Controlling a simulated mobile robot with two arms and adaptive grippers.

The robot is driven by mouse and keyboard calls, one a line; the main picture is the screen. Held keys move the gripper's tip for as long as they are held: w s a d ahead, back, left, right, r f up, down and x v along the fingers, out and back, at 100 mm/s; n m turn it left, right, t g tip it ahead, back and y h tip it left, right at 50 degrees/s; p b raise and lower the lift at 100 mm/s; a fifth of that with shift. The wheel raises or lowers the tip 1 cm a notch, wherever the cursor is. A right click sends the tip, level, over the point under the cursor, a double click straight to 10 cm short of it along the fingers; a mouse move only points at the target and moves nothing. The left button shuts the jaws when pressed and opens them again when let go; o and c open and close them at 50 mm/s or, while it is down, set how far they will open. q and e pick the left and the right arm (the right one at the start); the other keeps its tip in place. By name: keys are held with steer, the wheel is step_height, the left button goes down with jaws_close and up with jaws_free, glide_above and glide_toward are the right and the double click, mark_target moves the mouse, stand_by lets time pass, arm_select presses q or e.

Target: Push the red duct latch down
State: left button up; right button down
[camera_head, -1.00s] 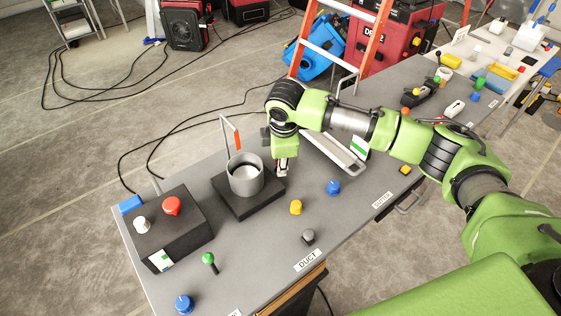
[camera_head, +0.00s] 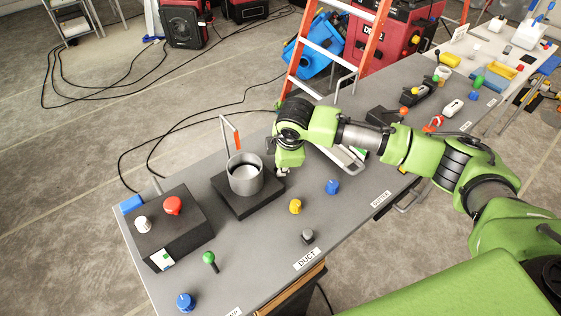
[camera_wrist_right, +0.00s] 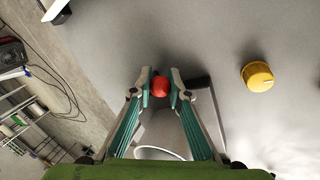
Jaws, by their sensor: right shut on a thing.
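The grey round duct (camera_head: 245,176) stands on a black square base (camera_head: 236,205) on the table. My right gripper (camera_head: 282,172) is low beside the duct's right side, over the edge of the base. In the right wrist view, the fingertips of my right gripper (camera_wrist_right: 161,88) are shut on the red latch (camera_wrist_right: 160,87), whose rounded red end shows between them. The duct's rim (camera_wrist_right: 158,152) shows below. In the head view the gripper and wrist hide the latch. My left gripper is not in view.
A wire frame with an orange-red grip (camera_head: 237,140) rises behind the duct. A black box with red and white knobs (camera_head: 172,205) stands to the left. Yellow (camera_head: 295,206) and blue (camera_head: 332,187) knobs are to the right. An orange ladder (camera_head: 300,75) stands behind.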

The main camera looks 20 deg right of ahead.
steer(key=c, duration=2.2)
jaws_free()
steer(key=shift+f, duration=0.1)
steer(key=v, duration=1.2)
steer(key=shift+s, duration=0.1)
